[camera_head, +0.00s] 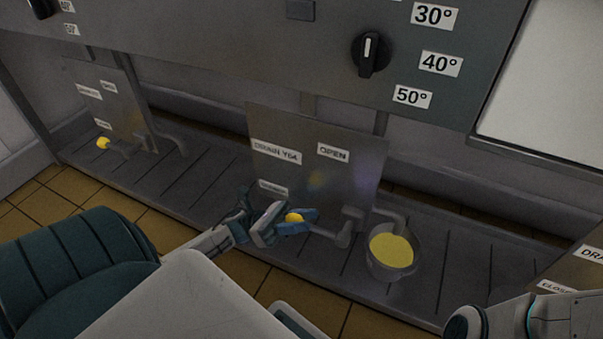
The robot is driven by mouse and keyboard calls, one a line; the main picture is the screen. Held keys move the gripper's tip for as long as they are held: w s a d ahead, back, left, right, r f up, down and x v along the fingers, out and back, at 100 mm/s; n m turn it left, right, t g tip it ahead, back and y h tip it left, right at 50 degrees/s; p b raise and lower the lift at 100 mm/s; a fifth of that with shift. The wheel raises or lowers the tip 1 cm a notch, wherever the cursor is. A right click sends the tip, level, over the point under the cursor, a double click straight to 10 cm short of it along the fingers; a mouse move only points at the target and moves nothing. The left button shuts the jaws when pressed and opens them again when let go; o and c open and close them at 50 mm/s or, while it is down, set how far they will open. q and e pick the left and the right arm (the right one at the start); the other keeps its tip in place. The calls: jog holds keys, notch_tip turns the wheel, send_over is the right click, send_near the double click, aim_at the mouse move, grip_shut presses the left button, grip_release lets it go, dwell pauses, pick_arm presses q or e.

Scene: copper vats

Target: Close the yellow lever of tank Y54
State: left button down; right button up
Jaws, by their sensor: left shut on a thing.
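The yellow lever (294,218) of the middle tank has a yellow knob on a grey arm that runs right to the drain pipe. My left gripper (287,222) is shut on the knob, with its blue fingers around it. The plate (356,174) behind it reads "DRAIN Y54" and "OPEN"; a lower label near the gripper is too blurred to read. The lever lies to the left, beside that lower label. A bucket (370,262) with yellow liquid stands under the pipe's outlet. My right arm shows at the bottom right; its gripper is not clearly visible.
Another plate with a yellow lever knob (103,143) is at the left. A further drain plate (585,270) is at the right edge. A black dial (371,54) with temperature labels is above. The grated ledge (200,188) runs below the plates, above a tiled floor.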

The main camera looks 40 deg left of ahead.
pick_arm(q)
jog(key=c, duration=1.1)
grip_release()
jog(key=shift+f, duration=0.1)
jog(key=shift+s+a+f, duration=0.1)
jog(key=shift+a, duration=0.15)
jog(key=p+v, duration=0.3)
jog(key=v, duration=0.7)
jog(key=shift+s+a, duration=0.1)
